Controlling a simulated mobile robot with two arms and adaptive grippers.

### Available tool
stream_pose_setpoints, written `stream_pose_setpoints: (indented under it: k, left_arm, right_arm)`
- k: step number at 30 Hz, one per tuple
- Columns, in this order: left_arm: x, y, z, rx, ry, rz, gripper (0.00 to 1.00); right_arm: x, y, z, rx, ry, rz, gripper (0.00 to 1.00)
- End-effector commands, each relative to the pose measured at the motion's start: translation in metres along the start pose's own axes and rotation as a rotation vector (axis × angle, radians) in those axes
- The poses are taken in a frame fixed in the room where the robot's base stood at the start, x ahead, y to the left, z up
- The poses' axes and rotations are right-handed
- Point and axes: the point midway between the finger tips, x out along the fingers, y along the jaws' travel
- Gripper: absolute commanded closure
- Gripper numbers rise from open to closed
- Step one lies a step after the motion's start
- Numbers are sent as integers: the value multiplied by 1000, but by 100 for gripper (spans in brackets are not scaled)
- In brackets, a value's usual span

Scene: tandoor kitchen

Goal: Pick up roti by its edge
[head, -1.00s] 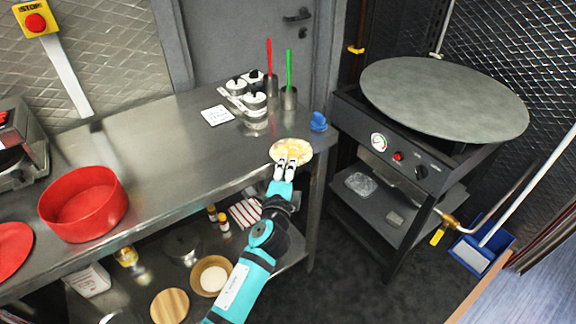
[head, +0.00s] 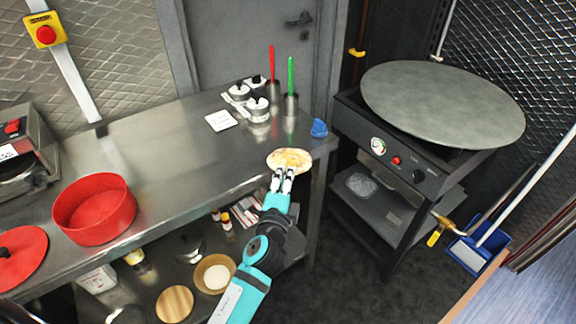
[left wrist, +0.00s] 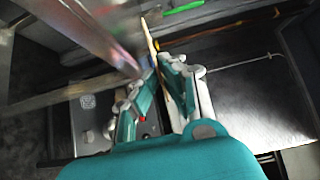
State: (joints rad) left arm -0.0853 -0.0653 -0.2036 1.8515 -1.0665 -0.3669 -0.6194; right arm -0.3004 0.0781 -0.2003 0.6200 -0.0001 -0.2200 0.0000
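The roti (head: 290,158) is a pale, round flatbread with browned patches, at the right front corner of the steel counter. My left gripper (head: 283,174) reaches it from the front, its two fingers at the roti's near edge. In the left wrist view the roti (left wrist: 151,42) shows edge-on as a thin tan strip running between the two fingers (left wrist: 159,72), which are closed on it. I cannot tell whether the roti touches the counter. My right gripper is not in view.
A stove with a large round griddle (head: 440,105) stands right, across a gap. Bowls and bottles sit on the shelf below.

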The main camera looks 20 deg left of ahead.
Motion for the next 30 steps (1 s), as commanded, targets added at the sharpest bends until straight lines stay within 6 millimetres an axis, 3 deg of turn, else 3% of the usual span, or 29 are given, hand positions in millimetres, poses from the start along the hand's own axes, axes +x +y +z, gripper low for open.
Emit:
stream_pose_setpoints:
  k: [17,30]
  left_arm:
    - [-81,-28,0,-1,0,1,100]
    - [-91,-31,2,1,1,0,100]
  right_arm:
    - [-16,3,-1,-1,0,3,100]
    - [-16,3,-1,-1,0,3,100]
